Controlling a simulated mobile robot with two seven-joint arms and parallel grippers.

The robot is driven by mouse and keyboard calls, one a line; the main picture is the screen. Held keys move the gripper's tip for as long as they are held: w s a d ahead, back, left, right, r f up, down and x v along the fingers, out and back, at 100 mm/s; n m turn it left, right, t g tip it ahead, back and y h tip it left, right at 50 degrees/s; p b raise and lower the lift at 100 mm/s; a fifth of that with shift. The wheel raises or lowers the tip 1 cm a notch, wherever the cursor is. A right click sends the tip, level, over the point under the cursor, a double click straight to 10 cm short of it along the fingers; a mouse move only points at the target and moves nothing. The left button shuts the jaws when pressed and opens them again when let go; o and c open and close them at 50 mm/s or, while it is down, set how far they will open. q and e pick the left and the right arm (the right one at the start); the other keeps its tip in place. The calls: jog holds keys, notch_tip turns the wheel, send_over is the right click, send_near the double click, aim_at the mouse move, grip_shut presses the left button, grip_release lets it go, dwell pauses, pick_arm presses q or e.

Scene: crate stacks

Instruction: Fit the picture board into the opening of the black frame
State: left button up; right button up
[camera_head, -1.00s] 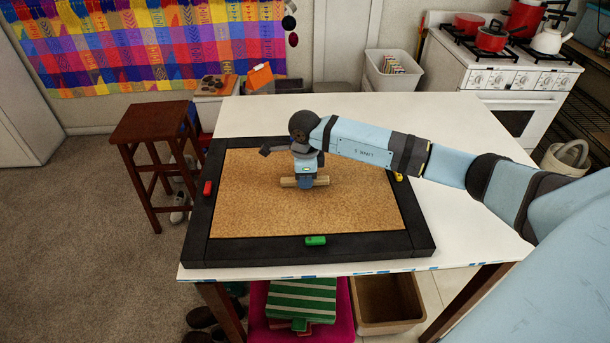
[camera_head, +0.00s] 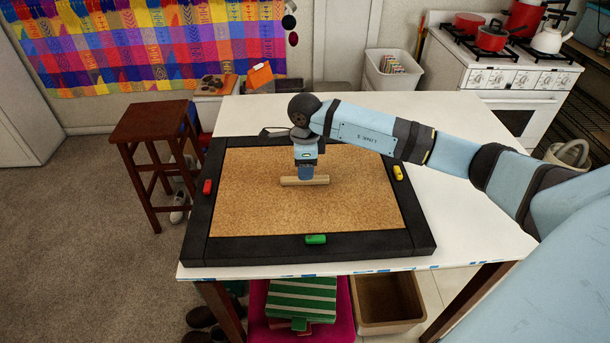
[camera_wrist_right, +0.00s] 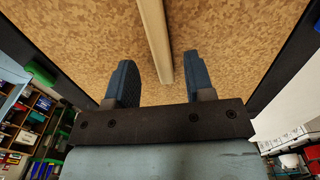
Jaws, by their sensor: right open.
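The picture board (camera_head: 250,205) is a cork-coloured panel with a pale wooden bar (camera_head: 290,182) across its middle. It lies flat inside the opening of the black frame (camera_head: 330,248) on the table, and its edges follow the frame's inner edges. My right gripper (camera_head: 306,174) is open and empty just above the bar. In the right wrist view, the two blue fingers (camera_wrist_right: 158,66) stand apart with the bar (camera_wrist_right: 155,40) running between their lines, touching neither. My left gripper is not in view.
The white table (camera_head: 460,130) has clear room behind and right of the frame. Red (camera_head: 207,187), green (camera_head: 316,239) and yellow (camera_head: 398,173) blocks sit on the frame's sides. A wooden stool (camera_head: 150,122) stands left of the table. A brown bin (camera_head: 388,325) is below its front edge.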

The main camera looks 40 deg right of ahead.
notch_tip(320, 180, up, 8)
jog(key=shift+r+b, duration=0.15)
jog(key=shift+b, duration=0.3)
jog(key=shift+a, duration=0.15)
